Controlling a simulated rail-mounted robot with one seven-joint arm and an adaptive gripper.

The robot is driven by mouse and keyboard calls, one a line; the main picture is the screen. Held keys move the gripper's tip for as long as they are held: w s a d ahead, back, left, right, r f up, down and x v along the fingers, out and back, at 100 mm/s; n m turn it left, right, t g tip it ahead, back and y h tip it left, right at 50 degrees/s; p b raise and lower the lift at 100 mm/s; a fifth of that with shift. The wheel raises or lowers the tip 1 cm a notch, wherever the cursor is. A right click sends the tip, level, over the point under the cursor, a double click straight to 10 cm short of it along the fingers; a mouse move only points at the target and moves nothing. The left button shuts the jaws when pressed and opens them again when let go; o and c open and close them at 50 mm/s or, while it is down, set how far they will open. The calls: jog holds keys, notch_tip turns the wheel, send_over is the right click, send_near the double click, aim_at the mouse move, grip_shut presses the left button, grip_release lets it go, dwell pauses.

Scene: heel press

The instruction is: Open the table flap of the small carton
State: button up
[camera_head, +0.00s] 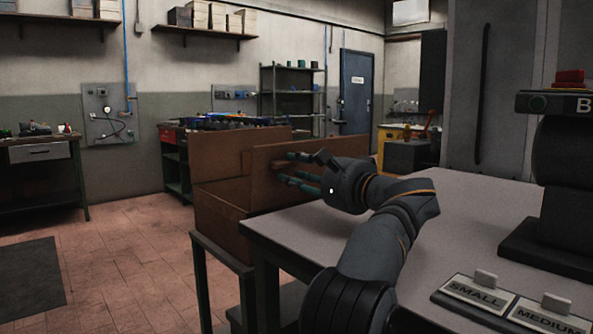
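A brown open-topped carton (222,215) stands on a dark stand at the left end of the grey table. One broad flap (345,145) stands raised along the carton's table side, its right part reaching over the table. Another raised panel (238,140) stands at the far side. My gripper (285,167) is at the table-side flap, its fingers pointing left and overlapping the flap's face in the picture. The fingers are spread apart with nothing clearly between them. I cannot tell whether they touch the flap. The carton's inside is partly hidden.
The grey table (480,215) is mostly bare. At its right stands a dark machine (567,165) with a red button on top. Label plates reading SMALL (474,292) and MEDIUM (548,317) lie at the front.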

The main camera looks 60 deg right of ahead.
jog(key=shift+o, duration=0.6)
jog(key=v, duration=1.2)
jog(key=x, duration=1.1)
jog(key=shift+w+d+r, duration=0.1)
jog(key=shift+w, duration=0.3)
jog(key=shift+w+r, duration=0.1)
jog(key=shift+w, duration=0.1)
jog(key=shift+d, duration=0.1)
jog(key=shift+s, duration=0.1)
